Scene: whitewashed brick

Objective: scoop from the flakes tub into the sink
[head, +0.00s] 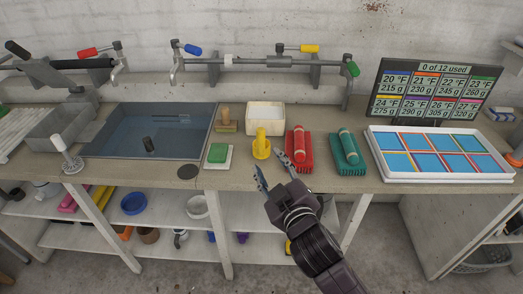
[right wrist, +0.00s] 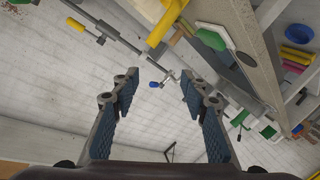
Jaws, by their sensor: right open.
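My right gripper (head: 267,161) is open and empty, just in front of the bench edge, with its fingers pointing toward a yellow scoop-like piece (head: 262,146). This piece stands upright on the bench, apart from the fingers; a yellow shape (right wrist: 166,22) also shows in the right wrist view. A white open tub (head: 265,117) with pale contents stands behind it; I cannot read whether it holds flakes. The sink appears to be the wide dark blue-grey basin (head: 110,135) at left, with a black cylinder (head: 149,145) in it. My left gripper is not in view.
Red (head: 299,147) and green (head: 347,152) racks stand right of the yellow piece. A white tray (head: 445,177) with blue tiles is at right. Taps and pipes (head: 250,63) overhang the back.

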